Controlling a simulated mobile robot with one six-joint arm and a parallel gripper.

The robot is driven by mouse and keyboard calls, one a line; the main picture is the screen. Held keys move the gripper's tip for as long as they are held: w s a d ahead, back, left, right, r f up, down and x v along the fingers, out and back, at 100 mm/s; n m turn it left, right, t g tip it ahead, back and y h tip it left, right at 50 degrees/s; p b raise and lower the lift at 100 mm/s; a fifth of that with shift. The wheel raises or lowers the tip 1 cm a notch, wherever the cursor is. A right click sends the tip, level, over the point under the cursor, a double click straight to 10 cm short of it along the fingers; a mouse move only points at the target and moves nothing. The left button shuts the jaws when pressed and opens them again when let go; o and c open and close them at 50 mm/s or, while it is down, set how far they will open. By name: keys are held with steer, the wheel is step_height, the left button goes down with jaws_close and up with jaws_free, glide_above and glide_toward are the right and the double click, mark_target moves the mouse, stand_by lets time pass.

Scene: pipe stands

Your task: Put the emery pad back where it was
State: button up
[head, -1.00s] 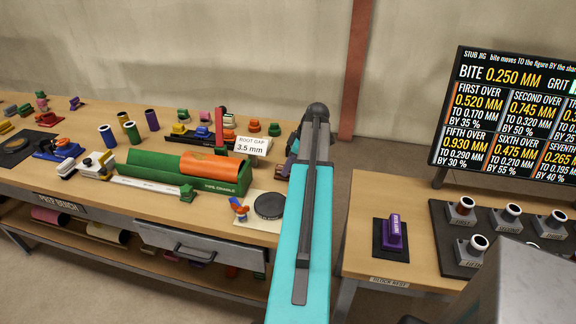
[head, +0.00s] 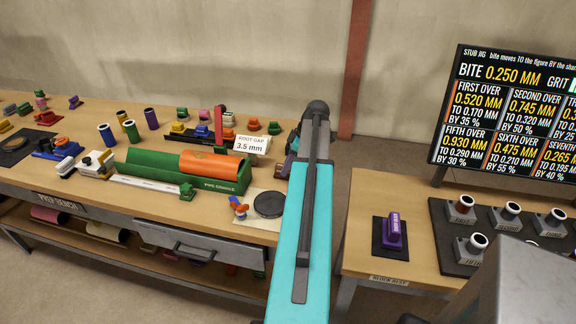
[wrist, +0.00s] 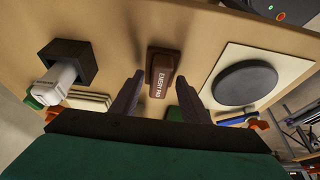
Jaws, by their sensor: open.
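The emery pad (wrist: 161,72) is a brown block with its name on it in white letters. In the wrist view it sits on the wooden bench top, just beyond my fingertips and roughly centred between them. My gripper (wrist: 161,80) is open, with one dark finger on each side of the pad's line and bench showing between them. I cannot tell whether either finger touches it. In the head view my own arm hides the pad and most of the gripper.
A dark round disc (wrist: 245,83) on a cream board lies right of the pad. A black square holder (wrist: 68,62) with a white piece stands left. The green pipe cradle (head: 150,172) holds an orange pipe (head: 212,164). A purple block (head: 393,231) stands on the right-hand table.

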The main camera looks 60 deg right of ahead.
steer(key=b+v, duration=0.3)
steer(key=v, duration=0.8)
steer(key=shift+r, duration=0.35)
steer(key=shift+s, duration=0.15)
stand_by(0.3)
